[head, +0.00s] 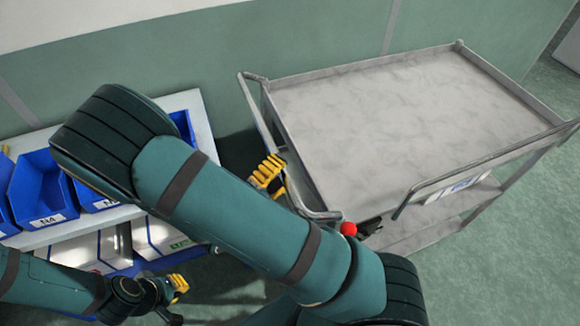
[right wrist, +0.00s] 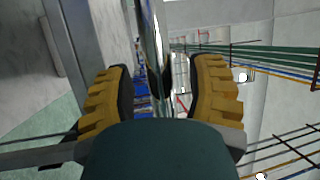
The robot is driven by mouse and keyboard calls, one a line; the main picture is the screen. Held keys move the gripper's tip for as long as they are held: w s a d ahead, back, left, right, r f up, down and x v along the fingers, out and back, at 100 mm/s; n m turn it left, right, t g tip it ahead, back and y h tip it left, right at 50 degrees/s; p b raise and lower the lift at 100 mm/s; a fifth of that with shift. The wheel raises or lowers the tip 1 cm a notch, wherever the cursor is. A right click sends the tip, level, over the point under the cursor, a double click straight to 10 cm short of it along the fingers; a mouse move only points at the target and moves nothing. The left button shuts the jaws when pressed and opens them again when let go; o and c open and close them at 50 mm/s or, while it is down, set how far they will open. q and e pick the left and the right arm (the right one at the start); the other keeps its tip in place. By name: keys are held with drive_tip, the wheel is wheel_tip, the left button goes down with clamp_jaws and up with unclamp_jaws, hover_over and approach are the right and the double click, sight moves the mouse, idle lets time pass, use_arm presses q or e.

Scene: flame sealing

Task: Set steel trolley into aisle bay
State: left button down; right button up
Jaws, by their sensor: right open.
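The steel trolley (head: 400,100) stands at the right in the head view, its flat top tray bare. Its push handle (head: 262,112) is at the tray's left end. My right gripper (head: 272,178) is beside this handle, partly hidden behind my own arm. In the right wrist view my right gripper (right wrist: 163,90) is open, and a shiny curved bar (right wrist: 156,35) runs in the gap between its yellow fingers; contact is not clear. My left gripper (head: 178,287) is low at the left, away from the trolley; its finger gap is too small to tell. No marked aisle bay is recognisable.
A white shelf rack (head: 205,110) with blue bins (head: 42,185) stands at the left, by the green wall (head: 315,40). A red ball-shaped knob (head: 348,229) is near the trolley's front left corner. Green floor (head: 535,250) is clear at the right.

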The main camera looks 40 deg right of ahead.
drive_tip(key=shift+d, duration=0.2)
clamp_jaws()
drive_tip(key=shift+a, duration=0.1)
drive_tip(key=shift+r, duration=0.1)
